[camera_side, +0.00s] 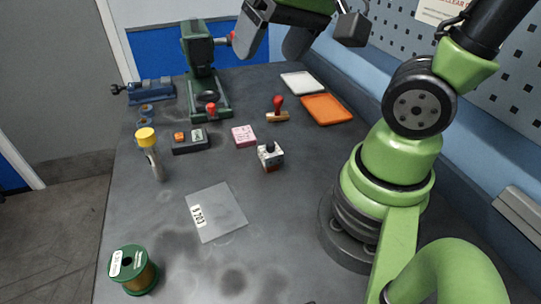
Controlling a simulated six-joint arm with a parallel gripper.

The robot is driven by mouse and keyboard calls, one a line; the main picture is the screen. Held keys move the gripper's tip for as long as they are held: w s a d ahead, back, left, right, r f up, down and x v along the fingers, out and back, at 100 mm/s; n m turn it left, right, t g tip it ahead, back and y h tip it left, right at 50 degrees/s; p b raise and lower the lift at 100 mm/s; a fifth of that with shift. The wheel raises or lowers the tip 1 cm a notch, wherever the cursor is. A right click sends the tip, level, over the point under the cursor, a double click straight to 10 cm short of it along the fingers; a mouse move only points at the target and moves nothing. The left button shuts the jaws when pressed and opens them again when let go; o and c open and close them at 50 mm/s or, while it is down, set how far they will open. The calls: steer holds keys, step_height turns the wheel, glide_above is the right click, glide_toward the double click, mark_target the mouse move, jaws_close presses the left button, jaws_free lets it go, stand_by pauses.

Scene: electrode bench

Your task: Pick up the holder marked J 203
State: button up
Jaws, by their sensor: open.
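A flat grey sheet-like holder (222,214) lies on the bench top, front and centre. A white label on its left side (198,216) shows small print that looks like J 203. Nothing covers the holder. My gripper (300,38) is at the top of the view, partly cut off by the frame edge. Its grey jaws are apart with nothing seen between them. It is high above the back of the bench, well behind the holder and clear of it.
A green spool (133,270) and a yellow-capped tube (152,156) stand left of the holder. A knobbed block (270,157), pink pad (244,136), black button box (190,141), stamp (278,112), orange tray (327,110), white tray (301,83) and green press (205,75) are behind it.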

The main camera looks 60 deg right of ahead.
steer(key=w+d+f+m+g, duration=0.2)
steer(key=w+d+f+g, duration=0.15)
steer(key=f, duration=0.45)
steer(key=g, duration=0.2)
glide_above(270, 143)
steer(key=w, duration=0.1)
steer(key=shift+m+h, duration=0.3)
steer(key=shift+h, duration=0.1)
steer(key=f, duration=0.7)
steer(key=shift+a+f, duration=0.2)
steer(key=shift+f, duration=0.1)
step_height(270, 143, down, 6)
steer(key=shift+s+d+r, duration=0.1)
steer(key=shift+r, duration=0.15)
steer(key=shift+s+d+f, duration=0.1)
steer(key=shift+s+f, duration=0.15)
steer(key=shift+f, duration=1.1)
steer(key=shift+s+d+f, duration=0.1)
steer(key=shift+s+f, duration=0.1)
steer(key=shift+f, duration=1.1)
steer(key=c, duration=1.3)
